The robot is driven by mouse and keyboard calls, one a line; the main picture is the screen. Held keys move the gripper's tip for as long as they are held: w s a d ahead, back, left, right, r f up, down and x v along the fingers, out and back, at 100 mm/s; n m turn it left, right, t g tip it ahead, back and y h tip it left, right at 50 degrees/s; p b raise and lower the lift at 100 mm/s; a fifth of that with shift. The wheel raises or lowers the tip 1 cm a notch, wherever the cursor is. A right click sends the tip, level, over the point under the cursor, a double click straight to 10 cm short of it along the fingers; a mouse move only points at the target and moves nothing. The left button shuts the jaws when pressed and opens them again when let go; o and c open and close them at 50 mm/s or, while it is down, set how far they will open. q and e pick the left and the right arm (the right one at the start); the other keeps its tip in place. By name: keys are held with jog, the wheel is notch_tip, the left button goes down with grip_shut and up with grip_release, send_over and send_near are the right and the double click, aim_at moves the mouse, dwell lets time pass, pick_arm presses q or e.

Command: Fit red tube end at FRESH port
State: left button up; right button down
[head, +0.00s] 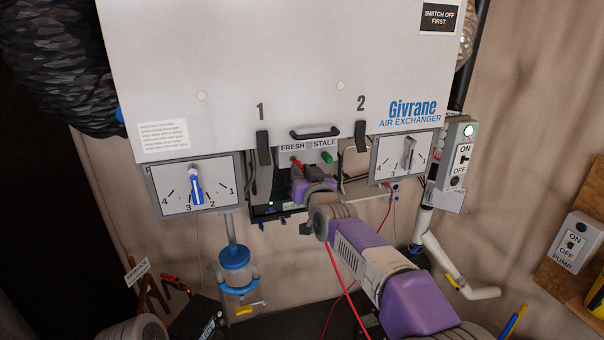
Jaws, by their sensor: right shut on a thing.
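The FRESH port sits under its label (292,148) on the lower edge of the white air exchanger, left of the green STALE port (327,157). My right gripper (302,178) reaches up from the lower right to just below the FRESH label. It is shut, and a red tip, seemingly the red tube end (296,163), shows at its fingers. The fingers and wrist hide most of the grip, and I cannot tell whether the tip is seated in the port. A thin red tube (342,275) hangs below my right wrist. My left gripper is not in view.
The exchanger cabinet (250,60) has black latches 1 (263,149) and 2 (361,136) and a handle (315,133). Dials flank the ports, left (215,196) and right (388,170). An ON/OFF switch box (455,155) with a lit green lamp and a white pipe (455,270) stand right.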

jog(key=shift+p+x, duration=0.85)
jog(key=shift+x, duration=0.3)
jog(key=shift+s, duration=0.1)
jog(key=shift+s+b, duration=0.15)
jog(key=shift+b, duration=0.25)
jog(key=shift+b, duration=0.3)
dwell(1.2)
jog(key=shift+w+p, duration=0.35)
dwell(0.3)
jog(key=c, duration=0.9)
grip_release()
